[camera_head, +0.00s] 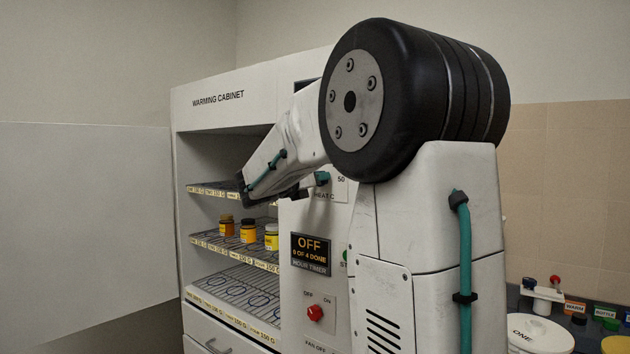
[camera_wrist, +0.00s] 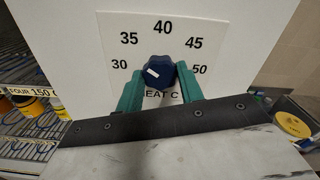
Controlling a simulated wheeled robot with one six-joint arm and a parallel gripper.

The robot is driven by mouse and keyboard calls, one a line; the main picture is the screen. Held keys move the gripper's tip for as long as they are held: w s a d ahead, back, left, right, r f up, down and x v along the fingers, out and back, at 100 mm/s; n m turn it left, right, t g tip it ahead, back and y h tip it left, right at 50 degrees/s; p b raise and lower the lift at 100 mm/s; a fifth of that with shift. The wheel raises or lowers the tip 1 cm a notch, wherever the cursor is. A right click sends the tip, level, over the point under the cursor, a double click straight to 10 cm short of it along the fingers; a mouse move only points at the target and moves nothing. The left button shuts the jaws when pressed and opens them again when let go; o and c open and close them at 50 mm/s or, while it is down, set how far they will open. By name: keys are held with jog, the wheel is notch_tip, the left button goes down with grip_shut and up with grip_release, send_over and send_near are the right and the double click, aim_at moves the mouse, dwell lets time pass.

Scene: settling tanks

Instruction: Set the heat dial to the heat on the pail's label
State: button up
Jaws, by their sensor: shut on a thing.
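The heat dial (camera_wrist: 160,72) is a dark blue knob on a white plate (camera_wrist: 120,22) marked 30, 35, 40, 45 and 50, with "HEAT C" partly hidden below. A white mark on the knob lies on its left side, roughly toward 30. My gripper (camera_wrist: 161,84) has its teal fingers shut on the dial, one on each side. In the head view a teal finger (camera_head: 322,178) shows at the plate, and my arm hides the dial. No heat can be read on any pail label in these views.
The warming cabinet (camera_head: 218,98) has open shelves at left with several jars (camera_head: 248,231). Its panel carries an OFF display (camera_head: 311,254) and a red knob (camera_head: 315,312). At lower right, a white lid marked ONE (camera_head: 540,335) and small coloured labelled items stand on a dark bench.

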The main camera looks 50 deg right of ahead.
jog(key=m, duration=1)
jog(key=shift+m, duration=0.3)
jog(key=shift+f+m, duration=0.1)
jog(key=shift+m, duration=0.2)
jog(key=o, duration=1)
jog(key=a, duration=0.7)
jog(key=shift+s+a, duration=0.3)
jog(key=shift+a, duration=0.1)
